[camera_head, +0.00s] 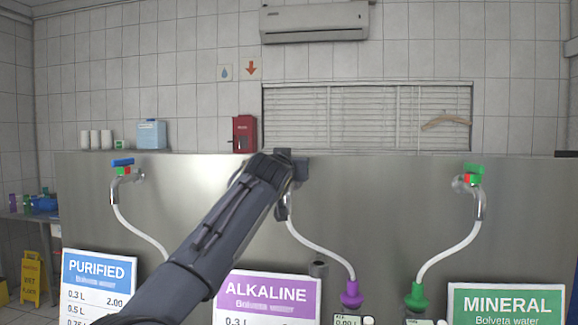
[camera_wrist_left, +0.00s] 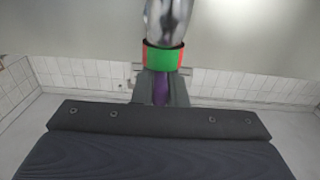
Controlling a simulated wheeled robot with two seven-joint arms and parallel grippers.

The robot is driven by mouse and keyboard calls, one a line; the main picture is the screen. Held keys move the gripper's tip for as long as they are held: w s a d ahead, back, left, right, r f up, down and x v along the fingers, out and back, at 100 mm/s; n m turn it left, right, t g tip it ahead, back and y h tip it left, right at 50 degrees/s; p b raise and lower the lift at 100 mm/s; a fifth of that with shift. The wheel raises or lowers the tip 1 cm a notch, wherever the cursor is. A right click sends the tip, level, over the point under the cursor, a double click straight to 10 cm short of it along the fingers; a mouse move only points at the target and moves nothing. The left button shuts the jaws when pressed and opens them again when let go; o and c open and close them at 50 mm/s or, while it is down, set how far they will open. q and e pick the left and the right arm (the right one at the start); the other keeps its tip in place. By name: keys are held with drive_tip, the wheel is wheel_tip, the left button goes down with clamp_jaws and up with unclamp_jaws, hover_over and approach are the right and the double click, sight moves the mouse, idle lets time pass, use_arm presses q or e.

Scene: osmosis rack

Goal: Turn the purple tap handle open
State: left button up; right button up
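The purple tap handle (camera_wrist_left: 160,90) shows in the left wrist view, just beyond a green band with red ends (camera_wrist_left: 164,58) on the metal tap body (camera_wrist_left: 168,20). My left gripper (camera_wrist_left: 161,98) has one grey finger on each side of the handle, with little or no gap, and appears shut on it. In the head view my left gripper (camera_head: 285,160) is at the middle tap above the ALKALINE sign (camera_head: 262,292) and hides the handle and most of that tap. How far the handle is turned cannot be told. My right gripper is not in view.
A blue-handled tap (camera_head: 123,162) is at the left and a green-handled tap (camera_head: 473,169) at the right of the steel panel (camera_head: 380,190). A white hose (camera_head: 318,247) runs from the middle tap to a purple nozzle (camera_head: 351,294). A red box (camera_head: 244,133) stands behind the panel's top edge.

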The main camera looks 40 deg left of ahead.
use_arm(q)
drive_tip(key=o, duration=0.4)
drive_tip(key=shift+o, duration=0.2)
drive_tip(key=shift+s+d, duration=0.15)
drive_tip(key=shift+s, duration=0.1)
drive_tip(key=b+v, duration=0.4)
drive_tip(key=v, duration=0.3)
drive_tip(key=shift+s, duration=0.15)
